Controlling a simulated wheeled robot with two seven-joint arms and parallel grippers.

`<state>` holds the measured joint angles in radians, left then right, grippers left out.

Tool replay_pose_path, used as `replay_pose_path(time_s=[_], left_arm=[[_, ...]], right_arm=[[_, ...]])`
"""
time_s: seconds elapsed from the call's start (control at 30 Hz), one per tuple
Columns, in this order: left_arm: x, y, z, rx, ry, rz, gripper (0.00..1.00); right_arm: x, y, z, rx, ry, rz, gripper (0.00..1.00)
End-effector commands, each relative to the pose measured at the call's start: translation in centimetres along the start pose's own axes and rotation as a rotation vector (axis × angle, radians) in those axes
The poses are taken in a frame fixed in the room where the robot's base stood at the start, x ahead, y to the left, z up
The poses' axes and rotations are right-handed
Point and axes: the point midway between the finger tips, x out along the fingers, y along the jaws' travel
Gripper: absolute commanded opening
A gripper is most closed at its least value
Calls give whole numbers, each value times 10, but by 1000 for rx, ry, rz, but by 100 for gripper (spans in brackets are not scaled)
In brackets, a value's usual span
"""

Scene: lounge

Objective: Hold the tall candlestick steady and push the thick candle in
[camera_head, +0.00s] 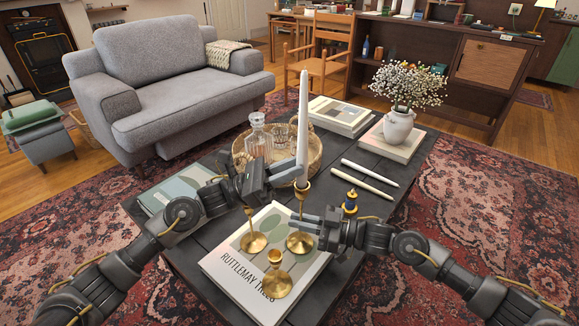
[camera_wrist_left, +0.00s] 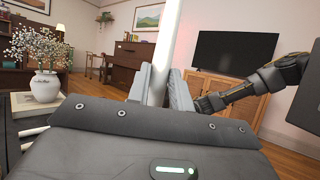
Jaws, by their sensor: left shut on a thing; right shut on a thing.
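A thick white candle (camera_head: 303,110) stands upright in my left gripper (camera_head: 298,170), which is shut on its lower part. The candle also shows between the fingers (camera_wrist_left: 158,85) in the left wrist view. The tall brass candlestick (camera_head: 300,242) stands on a large book, its cup (camera_head: 302,187) directly below the candle and the left fingers. The candle's lower end is at or just above the cup; I cannot tell whether it is inside. My right gripper (camera_head: 301,222) is shut on the candlestick's stem from the right.
Two shorter brass candlesticks (camera_head: 253,241) (camera_head: 275,276) stand close by on the book (camera_head: 224,262). Two loose white candles (camera_head: 370,171) (camera_head: 361,186) lie at right. Behind are a wicker tray (camera_head: 238,150) with a decanter (camera_head: 257,135) and a flower vase (camera_head: 398,128).

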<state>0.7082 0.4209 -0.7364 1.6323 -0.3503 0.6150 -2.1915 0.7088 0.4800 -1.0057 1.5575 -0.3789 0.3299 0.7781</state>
Motion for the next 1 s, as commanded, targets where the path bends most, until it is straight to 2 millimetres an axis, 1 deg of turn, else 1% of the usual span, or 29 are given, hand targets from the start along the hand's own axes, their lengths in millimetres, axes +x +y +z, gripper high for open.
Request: replay_pose_path(time_s=[0.03, 0.2, 0.4, 1.0], left_arm=[[-4, -3, -16, -25, 18, 3, 0], [-6, -2, -20, -27, 20, 4, 0], [-7, -2, -24, -27, 20, 5, 0], [-7, -4, -24, -38, 32, 14, 0]], right_arm=[[0, 0, 0, -2, 4, 0, 0], [0, 1, 0, -2, 4, 1, 0], [0, 1, 0, -3, 5, 1, 0], [1, 0, 0, -3, 5, -1, 0]])
